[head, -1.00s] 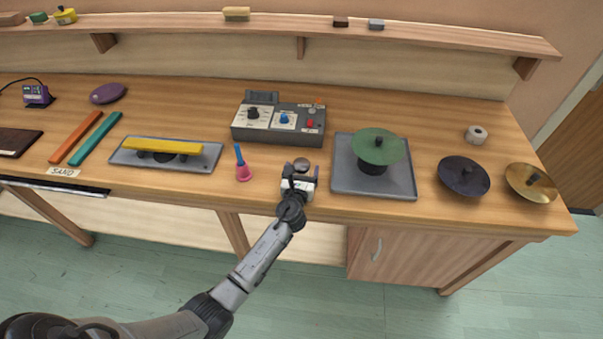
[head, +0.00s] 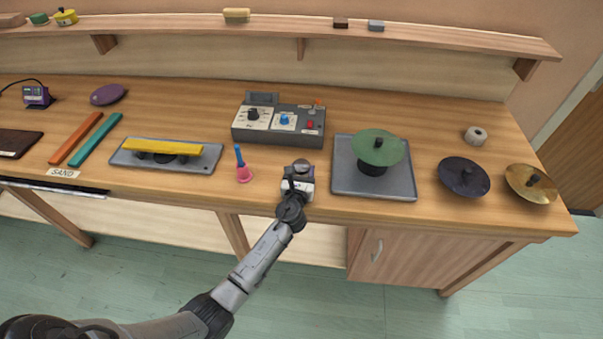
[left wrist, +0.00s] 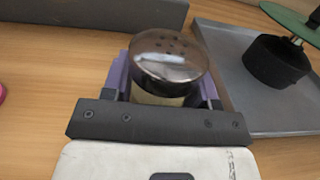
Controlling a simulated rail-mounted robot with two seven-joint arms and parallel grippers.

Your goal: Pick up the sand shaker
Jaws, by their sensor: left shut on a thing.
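The sand shaker (left wrist: 168,62) has a shiny domed metal lid with several small holes and a pale body under it. It stands upright between the purple fingers of my left gripper (left wrist: 165,88), which is shut on it. In the head view the shaker (head: 301,166) shows as a small metal cap at the gripper (head: 300,172), near the table's front edge. The gripper hides most of its body, and I cannot tell whether its base touches the table. My right gripper is not in view.
A grey tray (head: 402,185) with a green cymbal (head: 360,148) is close on the right. A pink handbell (head: 244,172) with a blue handle stands to the left. A grey control box (head: 262,137) is behind. Dark (head: 452,180) and gold cymbals (head: 520,182) lie farther right.

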